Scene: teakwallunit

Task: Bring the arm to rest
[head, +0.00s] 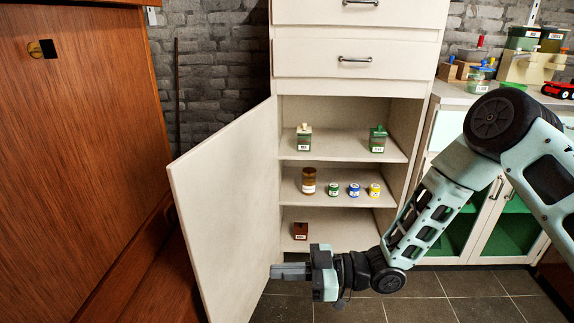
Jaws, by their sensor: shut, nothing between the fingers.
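My gripper (289,271) is shut and empty. It points left, low in the head view, in front of the cabinet's open door (225,215). Whether its fingertips touch the door cannot be told. My arm reaches in from the right, bent at the elbow, and covers part of the cabinet's lower right side. The white cabinet (356,105) stands in the middle, with its door swung open to the left.
Cabinet shelves hold bottles (304,137), a brown jar (308,181), small tins (354,190) and a brown box (300,231). A counter (450,93) with containers and a red toy (558,90) stands right. A wooden panel (80,150) stands left. Tiled floor (450,297) shows below.

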